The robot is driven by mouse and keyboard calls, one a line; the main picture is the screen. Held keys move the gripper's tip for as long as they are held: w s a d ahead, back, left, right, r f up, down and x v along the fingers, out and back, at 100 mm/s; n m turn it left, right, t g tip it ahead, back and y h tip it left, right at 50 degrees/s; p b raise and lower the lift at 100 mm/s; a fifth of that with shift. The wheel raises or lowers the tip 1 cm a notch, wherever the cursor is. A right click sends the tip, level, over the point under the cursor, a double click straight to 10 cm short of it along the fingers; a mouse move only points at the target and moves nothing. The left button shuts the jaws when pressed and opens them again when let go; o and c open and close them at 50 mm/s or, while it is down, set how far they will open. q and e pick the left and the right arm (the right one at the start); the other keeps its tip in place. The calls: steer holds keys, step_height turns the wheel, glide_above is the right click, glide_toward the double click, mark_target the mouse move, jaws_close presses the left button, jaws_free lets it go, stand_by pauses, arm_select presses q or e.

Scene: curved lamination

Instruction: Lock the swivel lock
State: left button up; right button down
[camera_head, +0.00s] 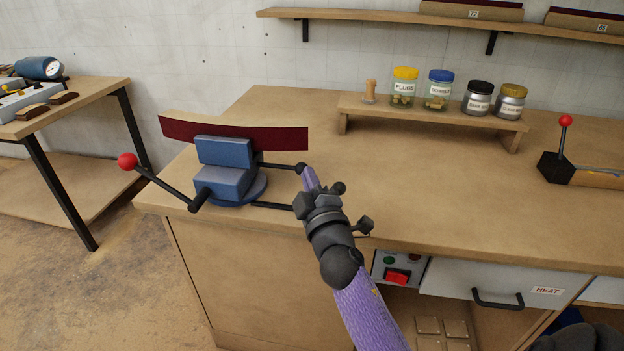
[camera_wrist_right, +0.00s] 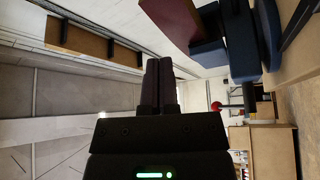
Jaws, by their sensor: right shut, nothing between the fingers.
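A blue vise (camera_head: 222,183) stands on a round blue swivel base at the left end of the workbench, with a dark red curved strip (camera_head: 285,138) at its jaws. It also shows in the right wrist view (camera_wrist_right: 242,58). A black handle with a red ball (camera_head: 127,161) sticks out to its left. Two black rods extend to its right: an upper one (camera_head: 280,166) with a knobbed end, and a lower one (camera_head: 272,205) near the base. Which is the swivel lock is unclear. My right gripper (camera_head: 308,176) is shut and empty beside the upper rod's end; contact is unclear.
A small riser (camera_head: 430,112) with several jars stands at the back of the workbench (camera_head: 420,190). A black lever box (camera_head: 556,168) is at the right. A wall shelf (camera_head: 400,20) is above. The bench middle is clear.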

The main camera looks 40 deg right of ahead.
arm_select(q)
steer(key=shift+s+d+f+b, duration=0.3)
steer(key=shift+s+f+b, duration=0.1)
steer(key=shift+f+b, duration=0.15)
steer(key=shift+s+d+f+b, duration=0.25)
steer(key=shift+s+f+b, duration=0.15)
steer(key=shift+f+b, duration=0.1)
arm_select(e)
steer(key=f+v, duration=0.2)
steer(key=v, duration=0.6)
steer(key=shift+s, duration=0.2)
arm_select(q)
steer(key=shift+a, duration=0.1)
